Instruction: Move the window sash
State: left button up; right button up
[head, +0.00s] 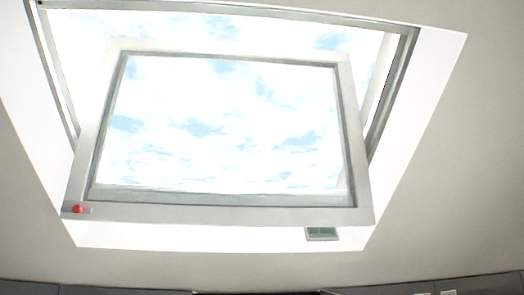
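The window sash (230,208) is a light grey frame around a glass pane, set in a sloped roof opening. It stands tilted out of the fixed window frame (392,95), with sky showing both through the pane and in the gap above and beside it. Its lower edge hangs across the white reveal. A small red knob or ball (78,209) is at the sash's lower left corner, on a short light fitting. Neither gripper shows in the head view.
White reveal walls (425,85) surround the opening, with grey ceiling beyond. A small green-grey vent or panel (322,233) sits below the sash at lower right. Dark grey furniture tops (120,291) line the bottom edge.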

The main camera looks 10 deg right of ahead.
aim_at(356, 209)
jog(key=i, duration=0.9)
jog(key=z, duration=0.05)
